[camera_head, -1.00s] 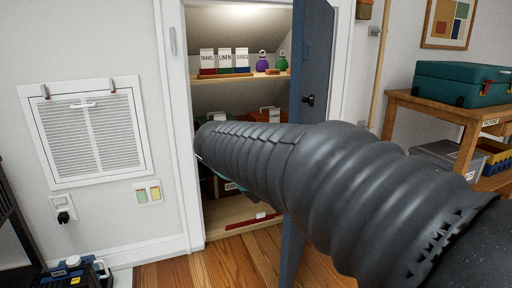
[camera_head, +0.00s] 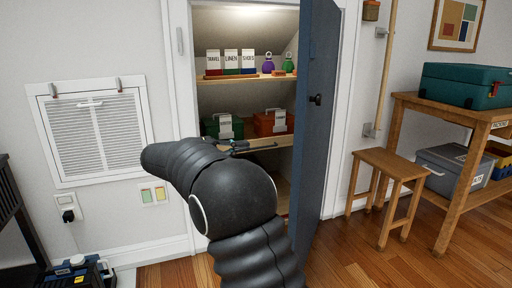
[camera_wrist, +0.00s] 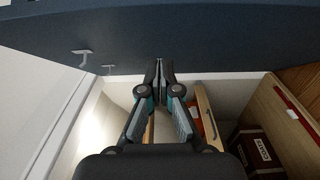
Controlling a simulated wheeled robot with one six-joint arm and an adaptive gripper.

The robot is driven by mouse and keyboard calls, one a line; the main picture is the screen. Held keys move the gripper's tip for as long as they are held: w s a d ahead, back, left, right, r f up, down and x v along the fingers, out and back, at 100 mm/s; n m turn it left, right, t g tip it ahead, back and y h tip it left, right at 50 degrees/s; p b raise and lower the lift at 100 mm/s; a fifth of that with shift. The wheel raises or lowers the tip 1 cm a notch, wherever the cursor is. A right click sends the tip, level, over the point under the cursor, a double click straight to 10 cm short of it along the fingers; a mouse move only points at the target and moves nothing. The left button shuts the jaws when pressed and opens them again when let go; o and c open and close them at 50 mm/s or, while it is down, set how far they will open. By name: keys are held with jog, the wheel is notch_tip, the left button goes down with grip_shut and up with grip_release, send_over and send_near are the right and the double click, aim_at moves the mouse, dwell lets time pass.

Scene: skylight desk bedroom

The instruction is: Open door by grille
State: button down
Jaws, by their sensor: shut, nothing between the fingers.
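The dark blue door (camera_head: 321,150) by the cupboard stands open, its panel swung outward on the right side of the opening. A small black knob (camera_head: 317,99) is on it. The white louvred grille (camera_head: 95,135) is on the wall left of the cupboard and looks closed. My gripper (camera_head: 238,146) is in the cupboard opening, left of the door, partly hidden by my arm. In the wrist view, my gripper (camera_wrist: 160,64) is shut and empty, its tips pointing at the blue door panel (camera_wrist: 215,35). I cannot tell whether they touch it.
A wooden stool (camera_head: 392,165) and a workbench (camera_head: 455,112) stand right of the door. A blue-black box (camera_head: 80,272) is on the floor at lower left.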

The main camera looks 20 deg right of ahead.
jog(key=s+d+b, duration=0.1)
jog(key=s+d, duration=0.1)
jog(key=d, duration=0.9)
jog(key=shift+d, duration=0.4)
jog(key=shift+s, duration=0.1)
